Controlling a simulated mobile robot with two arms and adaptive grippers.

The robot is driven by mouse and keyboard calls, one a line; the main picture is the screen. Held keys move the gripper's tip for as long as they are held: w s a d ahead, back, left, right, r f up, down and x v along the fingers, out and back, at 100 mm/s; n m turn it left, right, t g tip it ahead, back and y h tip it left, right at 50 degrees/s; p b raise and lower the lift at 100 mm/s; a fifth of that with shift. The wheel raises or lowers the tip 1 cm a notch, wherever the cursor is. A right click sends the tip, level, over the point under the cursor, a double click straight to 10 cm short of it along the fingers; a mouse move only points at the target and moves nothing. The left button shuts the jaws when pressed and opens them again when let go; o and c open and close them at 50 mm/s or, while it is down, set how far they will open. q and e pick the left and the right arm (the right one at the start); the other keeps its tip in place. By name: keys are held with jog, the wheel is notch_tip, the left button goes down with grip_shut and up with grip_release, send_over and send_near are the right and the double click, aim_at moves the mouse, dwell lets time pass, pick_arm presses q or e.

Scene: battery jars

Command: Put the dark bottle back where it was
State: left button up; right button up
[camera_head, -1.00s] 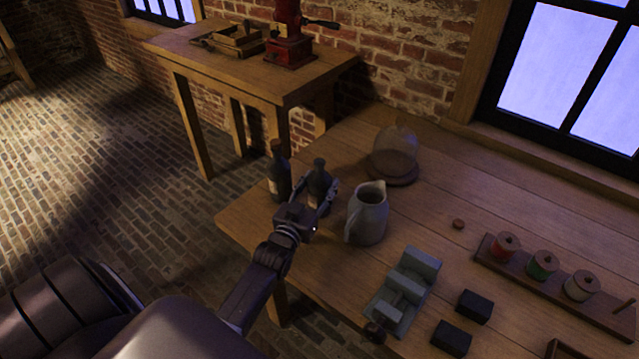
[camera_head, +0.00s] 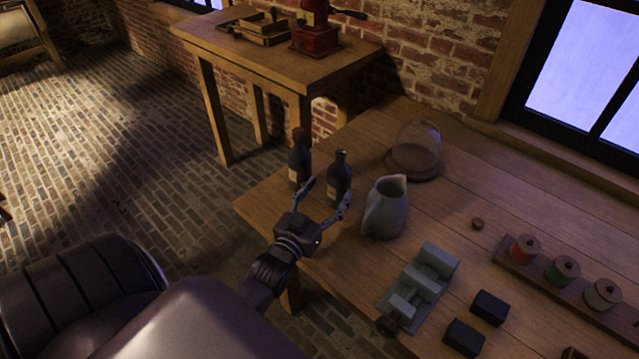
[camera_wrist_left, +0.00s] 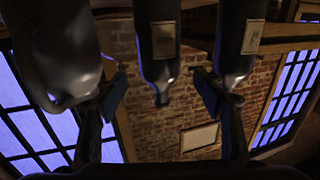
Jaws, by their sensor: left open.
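Two dark bottles with pale labels stand upright near the left end of the wooden table. The left bottle (camera_head: 299,165) has a brownish top; the right bottle (camera_head: 340,180) has a dark neck. In the left wrist view, which is upside down, the right bottle (camera_wrist_left: 158,45) is in the middle and the left bottle (camera_wrist_left: 240,35) is to its right. My left gripper (camera_head: 330,191) is open and empty, on the near side of the right bottle, its spread fingers pointing towards it. My right gripper is not in view.
A grey pitcher (camera_head: 385,212) stands close to the right of my left gripper. Behind it is a glass dome (camera_head: 416,148) on a wooden base. A grey stepped block (camera_head: 424,280), dark blocks and a rack (camera_head: 516,256) of spools lie further right. The table's left edge is near the bottles.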

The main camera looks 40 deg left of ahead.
pick_arm(q)
jog(key=shift+s+d, duration=0.25)
jog(key=shift+s, duration=0.9)
jog(key=shift+s+d, duration=0.2)
jog(key=shift+s, duration=0.95)
